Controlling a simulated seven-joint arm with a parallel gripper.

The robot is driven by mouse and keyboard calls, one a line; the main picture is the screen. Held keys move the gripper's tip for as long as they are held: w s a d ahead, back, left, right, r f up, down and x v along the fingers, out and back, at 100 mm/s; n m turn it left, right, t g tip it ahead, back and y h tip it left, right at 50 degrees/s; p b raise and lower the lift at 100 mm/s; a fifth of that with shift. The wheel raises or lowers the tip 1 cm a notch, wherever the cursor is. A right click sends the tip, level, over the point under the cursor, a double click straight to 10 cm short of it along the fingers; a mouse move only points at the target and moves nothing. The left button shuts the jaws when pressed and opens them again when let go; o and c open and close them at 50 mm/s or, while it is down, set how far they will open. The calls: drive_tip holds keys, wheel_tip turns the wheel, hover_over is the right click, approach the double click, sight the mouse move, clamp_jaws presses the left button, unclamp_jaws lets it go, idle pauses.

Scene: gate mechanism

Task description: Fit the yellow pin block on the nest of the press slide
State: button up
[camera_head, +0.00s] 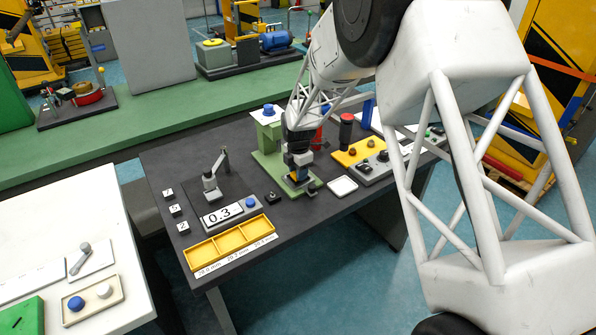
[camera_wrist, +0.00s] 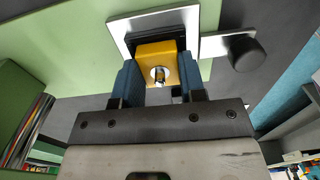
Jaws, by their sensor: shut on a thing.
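The yellow pin block (camera_wrist: 155,50), with a round hole and a metal pin in its near face, is held between the two blue fingers of my gripper (camera_wrist: 158,68) in the wrist view. Just beyond it lies a silver square plate (camera_wrist: 120,30) with a dark recess, seemingly the nest of the press slide. A lever with a black knob (camera_wrist: 247,54) is to its right. The block overlaps the recess; I cannot tell whether it is seated. In the head view my gripper (camera_head: 298,173) is low over the green press base (camera_head: 267,163); the arm hides much of the slide.
A yellow three-compartment tray (camera_head: 230,240) and a 0.3 display (camera_head: 221,214) are at the front left. A white square pad (camera_head: 342,187) lies right of the press. A yellow panel (camera_head: 358,152) and a grey control box (camera_head: 376,167) stand farther right.

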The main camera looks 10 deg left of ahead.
drive_tip(key=shift+f, duration=0.2)
idle(0.7)
drive_tip(key=o, duration=1.1)
drive_tip(key=shift+r, duration=0.15)
drive_tip(key=shift+r, duration=3.75)
